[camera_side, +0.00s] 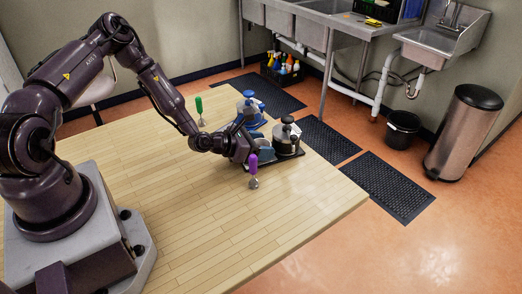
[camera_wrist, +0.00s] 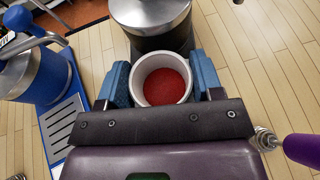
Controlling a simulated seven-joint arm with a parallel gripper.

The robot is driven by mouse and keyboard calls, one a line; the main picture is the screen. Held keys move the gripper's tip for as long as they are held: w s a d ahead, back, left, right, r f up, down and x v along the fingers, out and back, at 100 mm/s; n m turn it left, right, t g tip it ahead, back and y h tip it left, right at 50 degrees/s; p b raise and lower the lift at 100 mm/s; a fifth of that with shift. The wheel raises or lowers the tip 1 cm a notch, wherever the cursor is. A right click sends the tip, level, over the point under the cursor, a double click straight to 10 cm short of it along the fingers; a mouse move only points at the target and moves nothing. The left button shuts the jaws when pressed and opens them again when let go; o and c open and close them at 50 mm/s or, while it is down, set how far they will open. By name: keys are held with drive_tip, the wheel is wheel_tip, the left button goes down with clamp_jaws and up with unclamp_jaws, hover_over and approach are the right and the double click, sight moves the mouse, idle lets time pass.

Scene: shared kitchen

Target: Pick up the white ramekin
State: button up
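The white ramekin (camera_wrist: 135,82), round with a red inside, is between the two blue fingers of my gripper (camera_wrist: 163,82) in the wrist view. One finger lies close along each side of it, with no clear gap showing. I cannot tell whether the fingers press on it or only stand around it. In the side view my gripper (camera_side: 245,150) is low over the table, beside the dark tray. The ramekin is not discernible there.
A steel-topped black grinder (camera_side: 286,138) stands directly beyond the ramekin. A blue machine with a slotted tray (camera_wrist: 65,125) is at left. A purple-handled tool (camera_side: 253,170) stands close at right, a green-handled one (camera_side: 199,110) farther off. The near wooden tabletop (camera_side: 200,215) is clear.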

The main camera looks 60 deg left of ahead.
drive_tip(key=shift+c, duration=1.1)
drive_tip(key=shift+r, duration=0.1)
